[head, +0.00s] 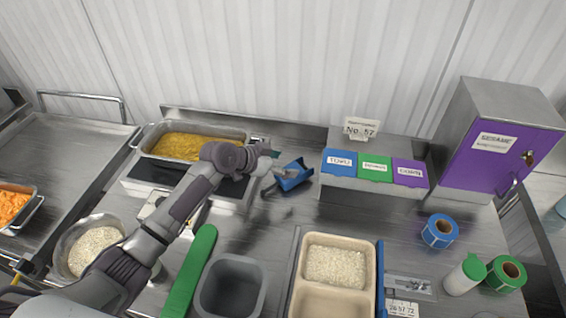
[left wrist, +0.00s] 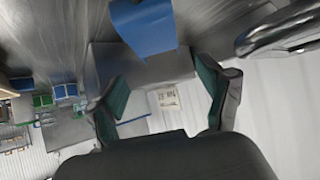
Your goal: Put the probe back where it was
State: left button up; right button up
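I cannot pick out a probe for certain in either view. My left gripper (head: 270,168) reaches over the counter, just right of the pan of yellow food (head: 190,147). In the left wrist view its two green-padded fingers (left wrist: 163,92) stand apart, with nothing visible gripped between them. A blue scoop (head: 293,176) lies right beside the fingertips in the head view; a blue thing, likely this scoop (left wrist: 145,28), shows past the fingers in the left wrist view. A small white device (head: 152,207) is partly hidden behind my left arm. My right gripper is not in view.
A steel box with blue, green and purple labelled lids (head: 375,190) stands right of the scoop. A rice tray (head: 298,285), a grey bin (head: 262,290) and a green strip (head: 190,270) fill the front. A purple-doored cabinet (head: 490,160) stands at right. Bare counter lies around the scoop.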

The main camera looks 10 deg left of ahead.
jog(key=shift+d, duration=0.15)
pick_arm(q)
jog(key=shift+r, duration=0.2)
jog(key=shift+s+a, duration=0.15)
jog(key=shift+a, duration=0.05)
jog(key=b+v, duration=0.2)
jog(key=v, duration=0.9)
jog(key=shift+s+r, duration=0.2)
pick_arm(e)
jog(key=shift+d+f, duration=0.2)
jog(key=shift+f, duration=0.35)
jog(key=shift+d+f, duration=0.15)
jog(key=shift+f, duration=0.4)
jog(key=shift+a, duration=0.3)
